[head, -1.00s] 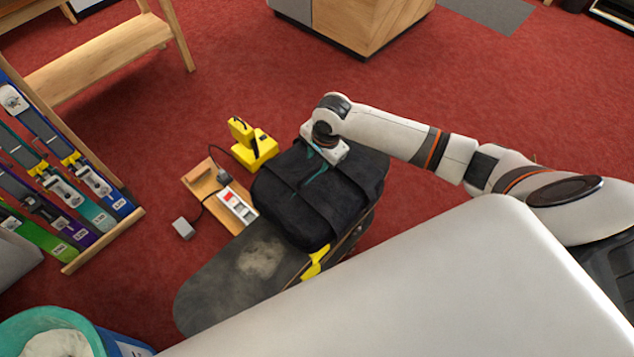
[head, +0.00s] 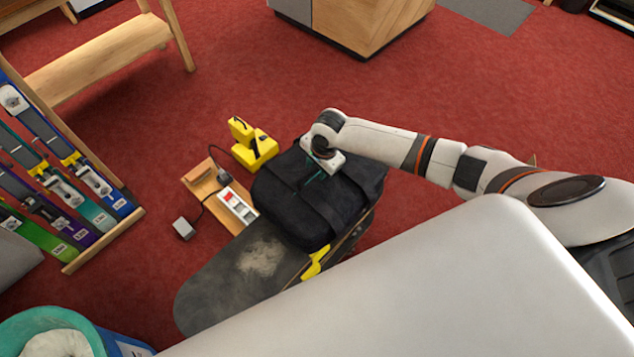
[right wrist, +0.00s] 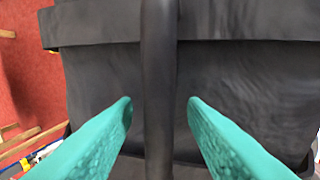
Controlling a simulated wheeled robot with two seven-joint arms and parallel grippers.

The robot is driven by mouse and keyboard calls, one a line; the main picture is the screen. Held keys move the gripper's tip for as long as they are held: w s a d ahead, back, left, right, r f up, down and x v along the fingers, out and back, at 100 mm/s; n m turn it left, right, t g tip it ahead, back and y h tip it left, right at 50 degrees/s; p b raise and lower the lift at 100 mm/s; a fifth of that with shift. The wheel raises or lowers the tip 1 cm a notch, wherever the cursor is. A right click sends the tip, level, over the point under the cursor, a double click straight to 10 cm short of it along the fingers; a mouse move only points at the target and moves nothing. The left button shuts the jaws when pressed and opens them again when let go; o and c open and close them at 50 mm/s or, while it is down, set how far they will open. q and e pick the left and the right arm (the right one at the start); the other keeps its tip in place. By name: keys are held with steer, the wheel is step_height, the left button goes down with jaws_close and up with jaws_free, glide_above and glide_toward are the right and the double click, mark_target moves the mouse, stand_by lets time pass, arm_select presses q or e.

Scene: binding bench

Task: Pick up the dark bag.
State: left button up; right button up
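The dark bag (head: 305,215) lies on the dark bench top, with straps across its upper face. My right gripper (head: 314,182) is over the bag, its teal fingers pointing down at it. In the right wrist view the gripper (right wrist: 160,106) is open, and a dark strap or handle (right wrist: 159,60) of the bag runs between the two fingers, with a gap on each side. The bag's dark cloth fills most of that view behind it. My left gripper is not in view.
The dark bench top (head: 225,285) is bare left of the bag, except for a pale worn patch. A yellow device (head: 254,148) and a wooden board with a power strip (head: 237,206) are close by. Skis (head: 65,180) stand in a rack at left.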

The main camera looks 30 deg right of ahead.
steer(key=shift+c, duration=0.2)
jaws_close()
steer(key=shift+f, duration=0.1)
stand_by(1.0)
